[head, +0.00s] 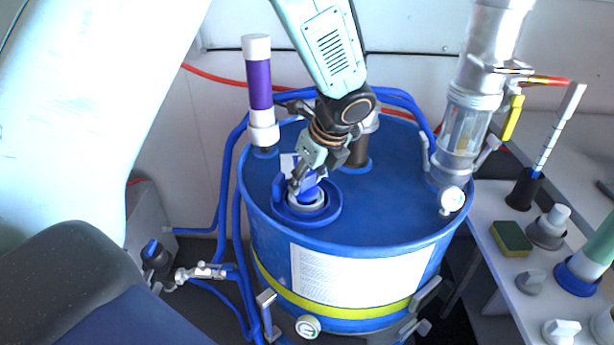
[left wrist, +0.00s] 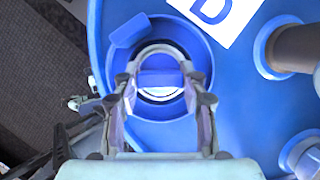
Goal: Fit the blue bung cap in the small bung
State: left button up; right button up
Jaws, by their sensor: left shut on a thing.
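The blue bung cap (head: 309,187) is between the fingers of my left gripper (head: 305,178), which is shut on it. In the left wrist view the cap (left wrist: 160,78) shows as a blue bar between the two fingertips (left wrist: 160,72). The small bung (head: 308,200) is a pale ring inside a raised blue collar on the drum's top. The cap is right over or in the ring; I cannot tell how deep it sits. The bung also shows in the left wrist view (left wrist: 163,96), partly hidden by the fingers. My right gripper is not in view.
The blue drum (head: 380,215) carries a purple and white upright tube (head: 260,90), a clear-bodied pump (head: 463,130) and a gauge (head: 452,200). Blue hoses run down its left side. A white bench (head: 510,275) with a sponge (head: 511,238) and fittings stands at right.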

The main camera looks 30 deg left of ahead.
pick_arm(q)
jog(key=shift+p, duration=0.3)
jog(key=shift+d+f+b, duration=0.1)
jog(key=shift+f+b, duration=0.2)
jog(key=shift+f, duration=0.25)
dwell(0.5)
jog(key=o, duration=0.9)
jog(key=shift+c, duration=0.2)
jog(key=p+v, duration=1.1)
jog(key=p, duration=0.2)
dwell(0.7)
jog(key=shift+s, duration=0.15)
